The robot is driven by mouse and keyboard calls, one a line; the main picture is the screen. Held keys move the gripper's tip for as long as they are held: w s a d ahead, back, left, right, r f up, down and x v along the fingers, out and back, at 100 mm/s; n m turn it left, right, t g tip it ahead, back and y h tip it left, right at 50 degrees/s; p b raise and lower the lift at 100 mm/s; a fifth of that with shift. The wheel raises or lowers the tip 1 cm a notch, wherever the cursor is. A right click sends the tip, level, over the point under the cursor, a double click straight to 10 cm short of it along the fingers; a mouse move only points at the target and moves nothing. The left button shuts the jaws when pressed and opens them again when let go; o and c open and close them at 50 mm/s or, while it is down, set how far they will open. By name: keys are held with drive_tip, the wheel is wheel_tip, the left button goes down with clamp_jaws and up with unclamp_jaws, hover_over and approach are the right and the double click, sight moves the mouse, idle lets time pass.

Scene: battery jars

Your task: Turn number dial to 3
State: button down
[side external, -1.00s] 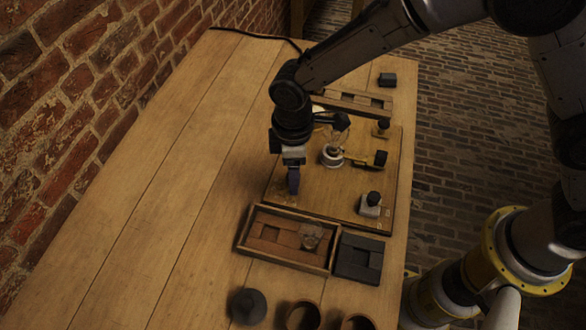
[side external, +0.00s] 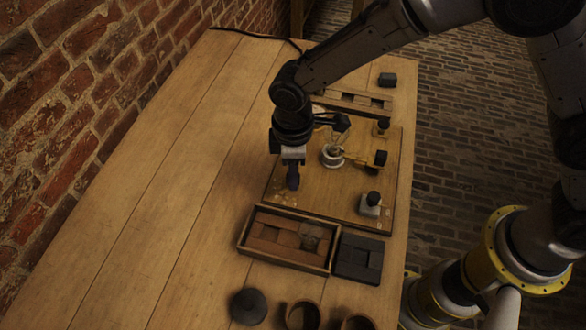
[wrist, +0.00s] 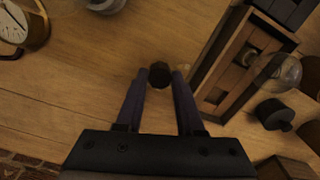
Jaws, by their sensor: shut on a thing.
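My gripper (side external: 293,184) points down at the left part of the wooden board (side external: 335,205) in the side view. In the wrist view my gripper's (wrist: 160,88) two fingers stand either side of a small dark round knob (wrist: 159,74), which appears to be the number dial, and are shut on it. Faint pale marks (side external: 283,200) show on the board around the fingertips in the side view. The numbers and the dial's pointer are too small or hidden to read.
A wooden tray (side external: 243,250) of brown blocks with a glass piece lies in front of the board. A dark block set (side external: 358,259) is beside it. A brass-rimmed gauge (wrist: 18,27) is left in the wrist view. A dark lid (side external: 248,306) and round pots stand at the near edge.

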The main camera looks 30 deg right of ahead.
drive_tip(key=shift+m, duration=2.7)
drive_tip(key=shift+r, duration=0.1)
drive_tip(key=c, duration=0.5)
unclamp_jaws()
wheel_tip(320, 180, up, 14)
drive_tip(key=shift+f, duration=0.1)
